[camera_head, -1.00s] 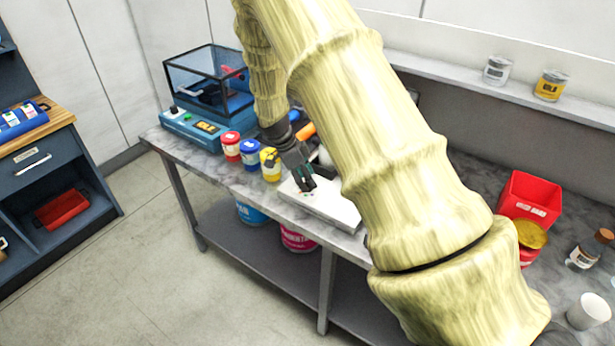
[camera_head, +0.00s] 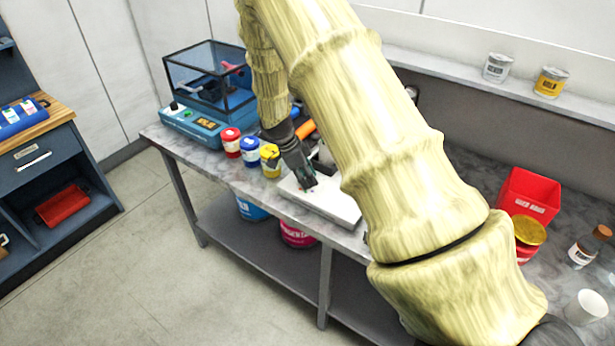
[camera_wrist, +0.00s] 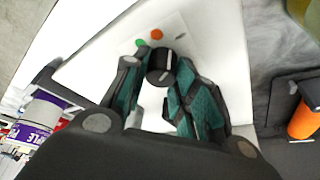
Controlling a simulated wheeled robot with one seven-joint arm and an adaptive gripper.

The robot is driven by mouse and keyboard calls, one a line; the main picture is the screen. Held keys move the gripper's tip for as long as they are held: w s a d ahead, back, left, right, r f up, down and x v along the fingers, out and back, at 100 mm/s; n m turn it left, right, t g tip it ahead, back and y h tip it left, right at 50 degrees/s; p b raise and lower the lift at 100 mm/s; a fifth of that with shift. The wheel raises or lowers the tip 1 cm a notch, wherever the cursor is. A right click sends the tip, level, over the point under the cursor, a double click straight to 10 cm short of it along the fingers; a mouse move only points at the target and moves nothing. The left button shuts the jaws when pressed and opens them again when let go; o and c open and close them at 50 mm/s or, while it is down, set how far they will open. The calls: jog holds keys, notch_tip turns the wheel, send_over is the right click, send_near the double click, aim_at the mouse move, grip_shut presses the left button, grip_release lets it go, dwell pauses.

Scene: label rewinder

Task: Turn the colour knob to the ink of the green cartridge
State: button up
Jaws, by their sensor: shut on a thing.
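The colour knob (camera_wrist: 158,66) is a black round knob with a pale line on top, on a white panel (camera_head: 337,203). A green dot (camera_wrist: 140,43), an orange dot (camera_wrist: 156,34) and a greyish mark (camera_wrist: 181,35) lie on the panel beyond the knob. My gripper (camera_head: 308,183) is down at the panel; in the wrist view my gripper (camera_wrist: 161,70) has its two teal-padded fingers shut on the knob's sides. The knob is hidden in the head view. I cannot make out a green cartridge. A container with a purple label (camera_wrist: 45,112) shows at the left of the wrist view.
Red (camera_head: 231,142), blue (camera_head: 250,151) and yellow (camera_head: 271,161) containers stand left of my gripper. A glass-sided blue machine (camera_head: 205,105) is behind them. An orange cylinder (camera_wrist: 302,122) lies right of the panel. A red bin (camera_head: 528,197) stands at the right.

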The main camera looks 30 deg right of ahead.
jog(key=n+t+b, duration=0.1)
jog(key=n+b, duration=0.1)
jog(key=n, duration=0.1)
jog(key=shift+f+h+b, duration=0.15)
jog(key=shift+h+b, duration=0.15)
jog(key=shift+b, duration=0.1)
jog(key=n+t+b, duration=0.2)
jog(key=n, duration=0.2)
jog(key=shift+n, duration=0.3)
jog(key=n, duration=0.2)
jog(key=n+t+b, duration=0.1)
jog(key=n, duration=0.1)
jog(key=shift+t+y, duration=0.3)
jog(key=shift+y, duration=0.1)
jog(key=shift+s+r+n+t+y, duration=0.1)
jog(key=shift+n+t+y, duration=0.15)
jog(key=shift+n, duration=0.75)
jog(key=shift+r+n+t+y, duration=0.1)
jog(key=shift+n+t+y, duration=0.15)
jog(key=shift+n, duration=0.75)
jog(key=o, duration=1)
